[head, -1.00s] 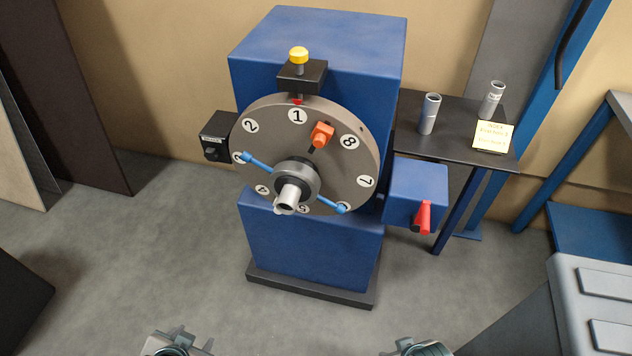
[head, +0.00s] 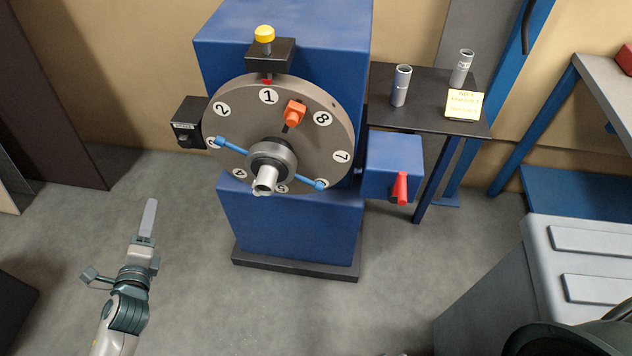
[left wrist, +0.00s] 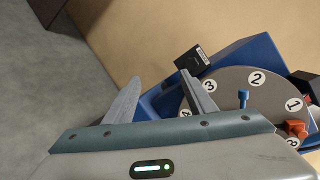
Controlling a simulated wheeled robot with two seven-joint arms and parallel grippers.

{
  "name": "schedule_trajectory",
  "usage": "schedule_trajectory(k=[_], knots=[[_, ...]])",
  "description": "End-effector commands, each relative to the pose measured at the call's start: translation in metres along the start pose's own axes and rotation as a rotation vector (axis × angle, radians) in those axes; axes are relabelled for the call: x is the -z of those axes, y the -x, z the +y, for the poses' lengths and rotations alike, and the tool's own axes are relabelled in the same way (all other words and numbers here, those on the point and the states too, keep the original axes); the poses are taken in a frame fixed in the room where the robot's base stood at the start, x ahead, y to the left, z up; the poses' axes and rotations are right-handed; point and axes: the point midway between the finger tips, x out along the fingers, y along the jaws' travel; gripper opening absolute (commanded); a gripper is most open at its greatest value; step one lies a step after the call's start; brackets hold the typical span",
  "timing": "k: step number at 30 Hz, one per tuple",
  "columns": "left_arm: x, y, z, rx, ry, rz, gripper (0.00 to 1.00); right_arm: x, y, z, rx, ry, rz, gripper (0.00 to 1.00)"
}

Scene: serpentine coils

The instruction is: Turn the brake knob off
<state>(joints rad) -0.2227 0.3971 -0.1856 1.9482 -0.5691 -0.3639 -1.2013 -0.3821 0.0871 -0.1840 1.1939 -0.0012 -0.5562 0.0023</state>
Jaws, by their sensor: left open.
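A small black box (head: 188,118) with a pale label is fixed at the left side of the big numbered disc (head: 318,135). A dark round knob (head: 184,140) shows low on its front; its setting is too small to read. The box also shows in the left wrist view (left wrist: 192,62), beyond the fingertips. My left gripper (head: 147,218) is open and empty, lower left of the box and apart from it. In the left wrist view my left gripper (left wrist: 162,80) has its two fingers spread, with the box just past the right finger. My right gripper is out of view.
The disc carries an orange block (head: 294,112) and blue-handled spokes around a grey hub. A blue box with a red lever (head: 401,188) is at its right. A dark table (head: 425,118) holds two grey cylinders. Floor left of the blue machine is clear.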

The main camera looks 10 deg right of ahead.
Motion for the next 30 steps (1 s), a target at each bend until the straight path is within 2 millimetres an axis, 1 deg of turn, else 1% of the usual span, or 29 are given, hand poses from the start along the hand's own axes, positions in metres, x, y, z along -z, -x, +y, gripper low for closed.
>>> schedule_trajectory(k=[1,3,6,9,12,16,30], knots=[[-0.003,-0.009,-0.006,0.051,-0.109,0.011,0.50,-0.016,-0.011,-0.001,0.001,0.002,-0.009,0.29],[-0.004,-0.019,-0.015,0.122,-0.262,0.026,0.50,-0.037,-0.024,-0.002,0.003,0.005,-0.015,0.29],[-0.003,-0.029,-0.025,0.214,-0.458,0.044,0.50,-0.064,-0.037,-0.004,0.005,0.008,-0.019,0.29],[-0.001,-0.036,-0.030,0.287,-0.613,0.059,0.50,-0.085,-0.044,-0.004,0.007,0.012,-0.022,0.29],[0.002,-0.039,-0.034,0.336,-0.715,0.068,0.50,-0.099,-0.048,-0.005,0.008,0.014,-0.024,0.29],[0.003,-0.040,-0.035,0.367,-0.776,0.072,0.50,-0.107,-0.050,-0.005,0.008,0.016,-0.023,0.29],[0.003,-0.043,-0.037,0.368,-0.778,0.072,0.50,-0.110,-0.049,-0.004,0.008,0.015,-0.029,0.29]])
